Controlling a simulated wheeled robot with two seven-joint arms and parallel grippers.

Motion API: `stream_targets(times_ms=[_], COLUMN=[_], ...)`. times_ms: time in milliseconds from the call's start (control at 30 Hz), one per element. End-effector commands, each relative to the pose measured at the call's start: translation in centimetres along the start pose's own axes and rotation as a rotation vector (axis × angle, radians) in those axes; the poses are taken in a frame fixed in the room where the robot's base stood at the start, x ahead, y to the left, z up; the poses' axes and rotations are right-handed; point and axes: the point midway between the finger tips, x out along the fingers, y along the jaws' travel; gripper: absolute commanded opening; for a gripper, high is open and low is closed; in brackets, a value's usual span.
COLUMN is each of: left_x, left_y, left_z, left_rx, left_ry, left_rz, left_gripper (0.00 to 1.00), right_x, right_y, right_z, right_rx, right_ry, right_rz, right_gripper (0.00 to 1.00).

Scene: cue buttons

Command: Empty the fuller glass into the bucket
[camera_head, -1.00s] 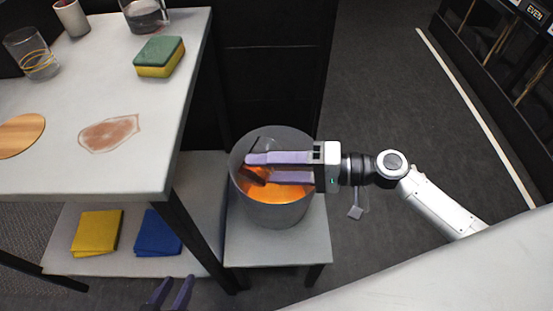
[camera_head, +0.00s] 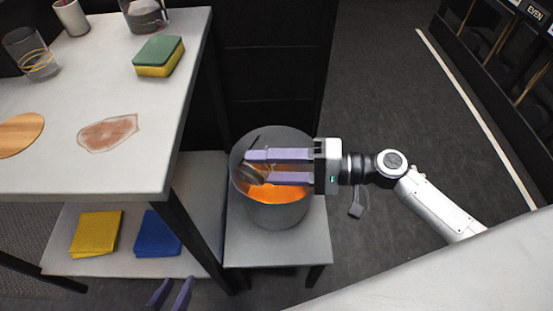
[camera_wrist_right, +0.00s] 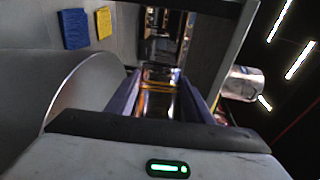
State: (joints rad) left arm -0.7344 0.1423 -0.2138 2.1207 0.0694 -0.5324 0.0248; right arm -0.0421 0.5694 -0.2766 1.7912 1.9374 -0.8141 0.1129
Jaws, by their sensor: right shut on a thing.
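My right gripper (camera_head: 268,168) is shut on a glass (camera_head: 254,174), tipped over inside the mouth of the grey bucket (camera_head: 275,214). The glass also shows between the fingers in the right wrist view (camera_wrist_right: 160,95), with a little orange tint. Orange liquid lies in the bucket. The fingers cover part of the glass, so its remaining content is hard to tell. Another clear glass (camera_head: 40,62) with yellow bands stands at the left on the table. My left gripper (camera_head: 170,293) is at the bottom edge, its fingers apart and empty.
The bucket stands on a low grey stand (camera_head: 275,250). The white table (camera_head: 120,178) holds a sponge (camera_head: 160,56), a cup (camera_head: 71,18), a vessel with dark content (camera_head: 146,14), a wooden disc (camera_head: 18,134) and a brown stain. Yellow (camera_head: 96,233) and blue cloths (camera_head: 158,233) lie on the lower shelf.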

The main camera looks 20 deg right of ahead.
Motion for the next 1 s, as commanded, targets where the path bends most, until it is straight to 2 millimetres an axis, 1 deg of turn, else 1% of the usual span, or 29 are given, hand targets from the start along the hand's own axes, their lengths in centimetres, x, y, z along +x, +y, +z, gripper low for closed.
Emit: stream_targets(times_ms=[567, 767, 1000], left_x=[0.1, 0.2, 0.2], left_y=[0.0, 0.0, 0.0], left_z=[0.0, -0.1, -0.1], left_rx=[-0.002, -0.003, -0.005], left_ry=[0.002, 0.006, 0.011], left_rz=[0.0, 0.001, 0.002], left_gripper=[0.31, 0.31, 0.31], right_x=[-0.1, -0.3, -0.6], right_y=[-0.5, -0.8, -1.5], right_z=[-0.3, -0.6, -1.2], right_rx=[0.074, 0.147, 0.285], right_ry=[-0.007, -0.016, -0.033], right_rz=[-0.033, -0.063, -0.119], right_gripper=[0.19, 0.19, 0.19])
